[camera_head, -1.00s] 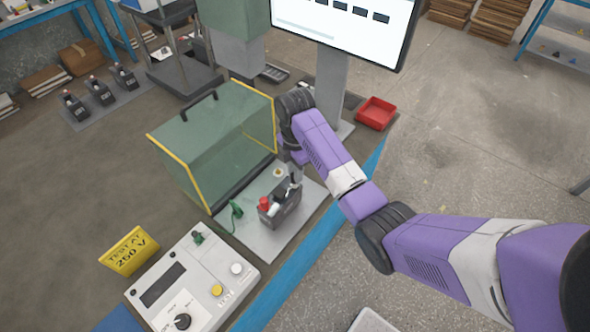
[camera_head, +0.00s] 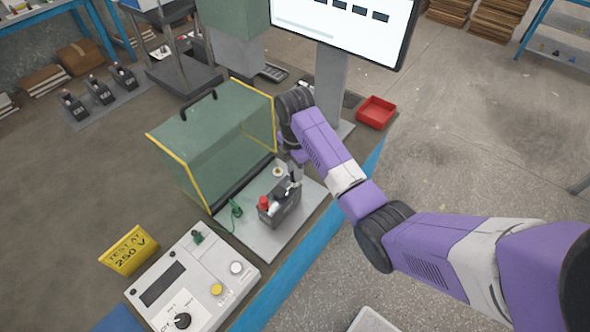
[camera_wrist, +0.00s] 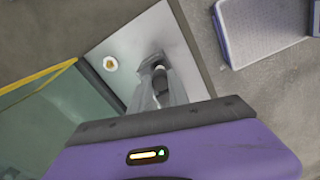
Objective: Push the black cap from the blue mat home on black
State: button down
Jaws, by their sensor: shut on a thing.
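A dark grey battery (camera_head: 279,209) stands on a pale metal plate (camera_head: 249,241) in front of the green guard. A red cap (camera_head: 264,202) shows at its left end. My gripper (camera_head: 294,177) is at the battery's right end, with its fingers pointing down. It is shut on a small black cap (camera_head: 291,186) at the top of the battery. In the wrist view my fingers (camera_wrist: 162,88) reach onto a dark part by the plate. The battery is mostly hidden there, so how far the cap sits on the terminal cannot be told. A blue mat (camera_head: 119,320) shows at the lower left edge.
A green guard box (camera_head: 215,142) with yellow edges stands close left of the battery. A tester with a dial (camera_head: 183,320) and a green clip (camera_head: 236,208) are nearby. A round brass knob (camera_head: 277,172) is on the plate. A red bin (camera_head: 376,113) stands farther right.

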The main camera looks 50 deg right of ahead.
jog(key=shift+f+b, duration=0.4)
jog(key=shift+f, duration=1.05)
dwell(1.7)
jog(key=c, duration=0.7)
grip_release()
jog(key=shift+r, duration=0.15)
jog(key=shift+r+p, duration=0.4)
jog(key=shift+r, duration=3)
